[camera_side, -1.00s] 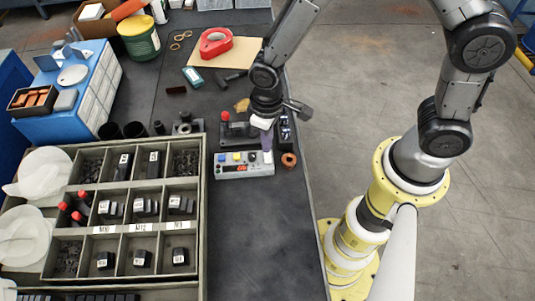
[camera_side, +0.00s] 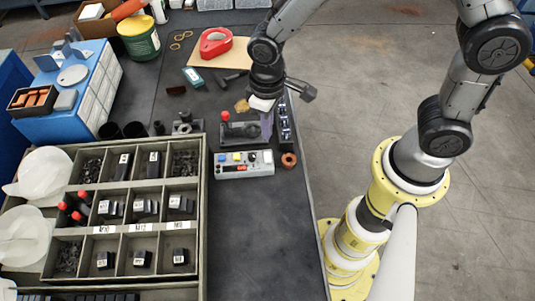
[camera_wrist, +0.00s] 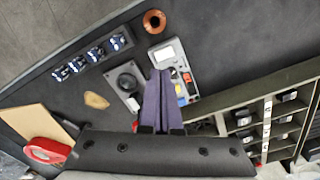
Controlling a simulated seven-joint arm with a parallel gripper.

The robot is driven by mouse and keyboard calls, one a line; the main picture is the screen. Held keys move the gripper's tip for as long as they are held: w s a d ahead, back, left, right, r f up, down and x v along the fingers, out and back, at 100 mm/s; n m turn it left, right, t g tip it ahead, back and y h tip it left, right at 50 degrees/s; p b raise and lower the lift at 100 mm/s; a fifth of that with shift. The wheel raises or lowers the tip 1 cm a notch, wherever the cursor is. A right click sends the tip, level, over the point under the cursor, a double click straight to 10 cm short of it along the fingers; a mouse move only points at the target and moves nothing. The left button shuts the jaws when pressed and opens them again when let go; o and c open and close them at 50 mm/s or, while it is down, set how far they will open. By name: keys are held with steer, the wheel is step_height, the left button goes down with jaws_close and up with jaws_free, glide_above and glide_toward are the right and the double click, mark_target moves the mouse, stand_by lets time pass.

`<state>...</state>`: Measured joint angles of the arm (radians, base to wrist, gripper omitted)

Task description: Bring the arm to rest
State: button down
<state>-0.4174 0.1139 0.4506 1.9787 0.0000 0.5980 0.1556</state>
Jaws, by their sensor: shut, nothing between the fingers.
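My gripper (camera_side: 267,128) hangs over the bench near its right edge, pointing down. Its purple fingers (camera_wrist: 161,85) are together in the wrist view, with nothing between them. In the side view the fingertips are above and behind the grey control box (camera_side: 244,164), apart from it as far as I can tell. The control box also shows in the wrist view (camera_wrist: 172,62), partly hidden by the fingers. A dark fixture with a red knob (camera_side: 225,116) stands just left of the gripper.
A copper ring (camera_side: 289,160) lies right of the control box. A narrow dark rack (camera_side: 285,125) stands at the bench edge. A compartment tray (camera_side: 204,215) fills the left. The bench front (camera_side: 260,235) is clear.

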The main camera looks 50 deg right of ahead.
steer(key=s+d+r+m+t, duration=0.15)
steer(key=d+r, duration=0.25)
steer(key=r, duration=0.4)
steer(key=w+d+r+m+t, duration=0.1)
steer(key=d+r+t, duration=0.3)
steer(key=r, duration=0.5)
steer(key=s+d+r, duration=0.2)
steer(key=s+d, duration=0.3)
steer(key=s, duration=0.8)
steer(key=shift+s+d, duration=0.2)
